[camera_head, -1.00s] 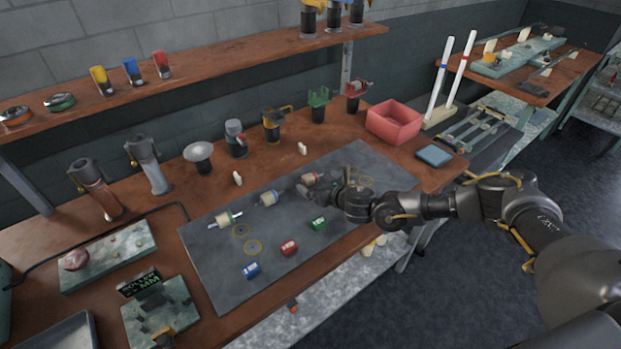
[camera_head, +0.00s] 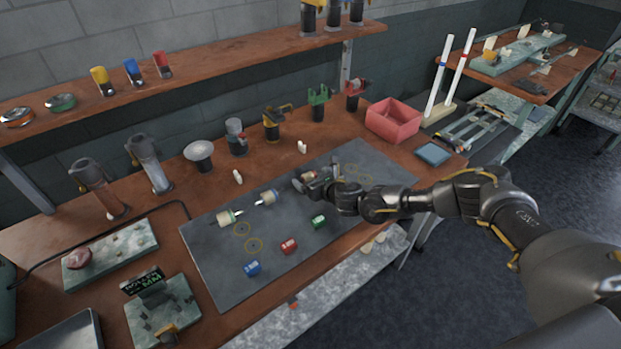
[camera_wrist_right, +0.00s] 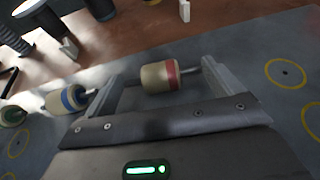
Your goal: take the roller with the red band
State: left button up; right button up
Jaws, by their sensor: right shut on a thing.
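The roller with the red band (camera_wrist_right: 160,76) is a cream cylinder with a metal axle. It sits between the two fingers of my right gripper (camera_wrist_right: 155,85), which is shut on it. In the head view my right gripper (camera_head: 313,184) is low over the dark mat (camera_head: 215,270), and the red-banded roller (camera_head: 309,175) is partly hidden by it. The roller with the blue band (camera_head: 268,197) lies to the left on the mat, also in the wrist view (camera_wrist_right: 70,99). A roller with a green band (camera_head: 228,217) lies farther left. My left gripper is not in view.
Blue (camera_head: 253,268), red (camera_head: 289,245) and green (camera_head: 319,221) blocks lie along the mat's front. A pink bin (camera_head: 393,121) stands at the back right, with a blue pad (camera_head: 433,154) nearby. Tools on stands line the back of the bench.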

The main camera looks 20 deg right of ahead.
jog(key=shift+r, duration=0.1)
jog(key=shift+r, duration=0.3)
notch_tip(320, 180, up, 2)
jog(key=shift+r, duration=0.1)
jog(key=s+r+b, duration=0.4)
jog(key=s+r, duration=0.6)
jog(key=s, duration=0.4)
jog(key=shift+d+b, duration=0.25)
jog(key=shift+b, duration=0.05)
